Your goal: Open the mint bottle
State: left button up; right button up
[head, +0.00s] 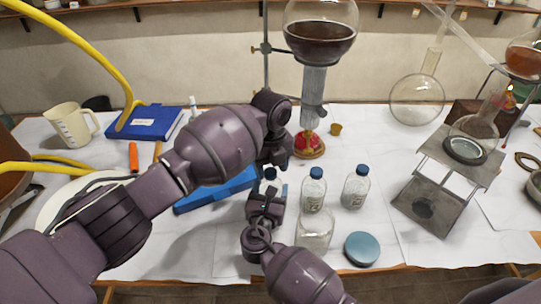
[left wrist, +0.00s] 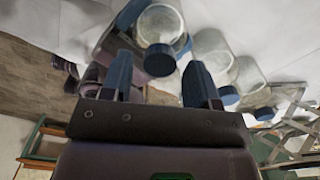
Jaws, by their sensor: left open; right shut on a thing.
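A small clear bottle with a dark blue cap (head: 270,173) stands between my two grippers, mostly hidden by them. My right gripper (head: 265,207) is shut on this bottle's body, low down. My left gripper (head: 271,162) is open just above it. In the left wrist view the cap (left wrist: 158,60) lies between the spread fingers (left wrist: 160,80), with no clear contact. Two more clear, blue-capped bottles stand upright to the right, a nearer one (head: 313,192) and a farther one (head: 355,189). Their labels are too small to read, so I cannot tell which bottle is mint.
An open glass jar (head: 315,232) and a round blue lid (head: 362,250) are near the front edge. A metal stand (head: 440,185) is at right. A round flask (head: 320,35) hangs behind on a clamp. A blue tray (head: 215,190) lies left of the bottles.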

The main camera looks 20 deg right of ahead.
pick_arm(q)
jog(key=shift+f, duration=0.5)
jog(key=c, duration=0.9)
jog(key=n, duration=0.7)
jog(key=shift+c, duration=0.2)
jog(key=o, duration=1)
jog(key=shift+r, duration=0.1)
